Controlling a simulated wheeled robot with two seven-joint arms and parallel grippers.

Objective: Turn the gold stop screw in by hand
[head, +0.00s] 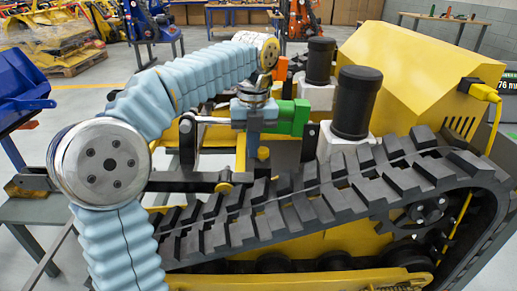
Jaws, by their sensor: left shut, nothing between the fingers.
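My left gripper (253,143) points down over the yellow tracked carrier (410,65), just left of a green block (294,117). Its fingers are shut with nothing between them. A small gold round part (263,153) shows right beside the fingertips; it may be the stop screw, but it is too small to be sure. I cannot tell whether the fingers touch it. Another gold round part (224,188) sits lower, on the dark bar near the track. My right gripper is out of view.
The black rubber track (300,200) runs across the front of the carrier. Two black cylinders on white bases, the nearer one (356,102) larger, stand right of the green block. An orange block (281,70) is behind my wrist. A yellow plug and cable (480,90) hang at the right.

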